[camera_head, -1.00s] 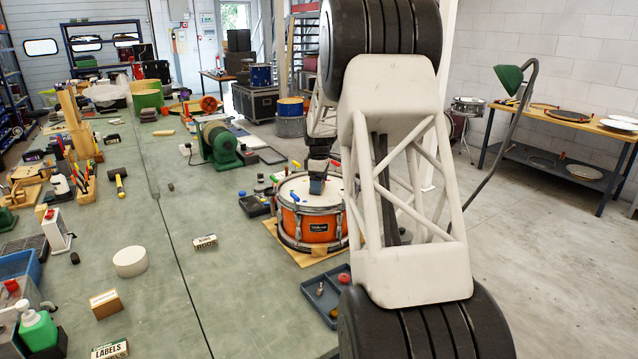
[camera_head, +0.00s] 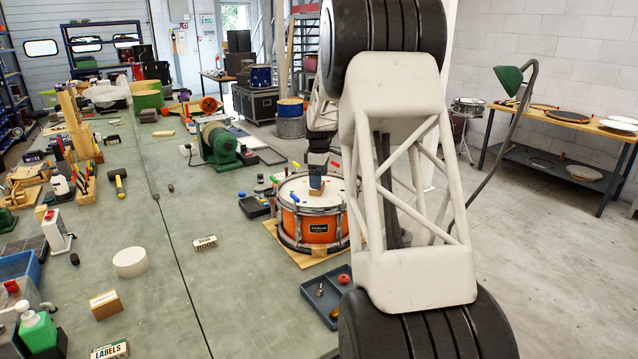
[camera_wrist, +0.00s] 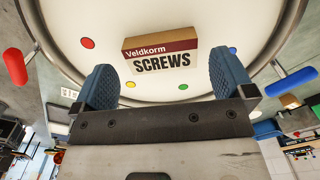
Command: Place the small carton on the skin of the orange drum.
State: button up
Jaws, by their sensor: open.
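The orange drum (camera_head: 311,225) stands on a wooden board on the bench, its white skin (camera_head: 295,186) facing up. In the wrist view the skin (camera_wrist: 100,25) fills the middle, inside a metal rim. A small carton (camera_wrist: 160,50) marked "Veldkorm SCREWS" lies on the skin, just past my fingertips. In the head view the carton (camera_head: 318,191) is partly hidden under my gripper (camera_head: 316,183). In the wrist view my gripper (camera_wrist: 162,90) has its two blue fingers spread wide, with the carton beyond the gap and apart from them.
Coloured dots mark the skin, and red and blue handles (camera_wrist: 15,66) stand around the rim. A grey tray (camera_head: 326,300) with small parts lies in front of the drum.

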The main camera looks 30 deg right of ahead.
notch_tip(320, 180, up, 10)
jog(key=shift+f, duration=0.2)
dwell(0.7)
jog(key=s+a+r+m+t, duration=0.1)
jog(key=s+a+r+m, duration=0.15)
jog(key=s+a, duration=0.9)
jog(key=s+a+r+m, duration=0.2)
jog(key=s+a+r, duration=0.2)
jog(key=s+a, duration=0.75)
jog(key=s+a+f+m, duration=0.1)
jog(key=s+a+f, duration=0.2)
jog(key=s, duration=0.6)
jog(key=s+a+f+m+t, duration=0.1)
jog(key=s+a+f+m, duration=0.1)
jog(key=s+a, duration=0.5)
jog(key=s+a+f+m, duration=0.1)
jog(key=s+a+f, duration=0.3)
jog(key=s, duration=0.8)
jog(key=shift+s+a+m+t, duration=0.3)
jog(key=shift+a+m, duration=0.05)
jog(key=shift+a, duration=0.4)
